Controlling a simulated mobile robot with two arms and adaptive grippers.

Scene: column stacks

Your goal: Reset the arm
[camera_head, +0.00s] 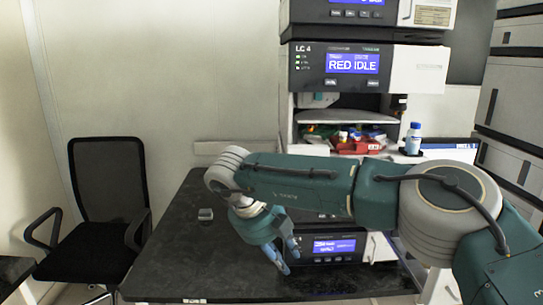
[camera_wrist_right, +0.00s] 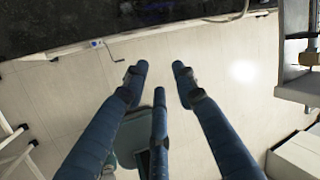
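My right arm (camera_head: 300,180) reaches in from the right across the head view, over the black table (camera_head: 185,240). It bends down at the wrist near the middle of the picture. My right gripper (camera_head: 287,260) points down, in front of the lower instrument. In the right wrist view the gripper's blue fingers (camera_wrist_right: 160,82) are spread apart with nothing between them, above pale floor. My left arm and gripper are not in view.
A lower instrument (camera_head: 333,246) with a lit display stands behind the gripper. Upper instruments, one reading "RED IDLE" (camera_head: 353,64), stand above a shelf holding a blue-capped bottle (camera_head: 413,140). A small grey object (camera_head: 205,214) lies on the table. A black chair (camera_head: 108,190) stands left.

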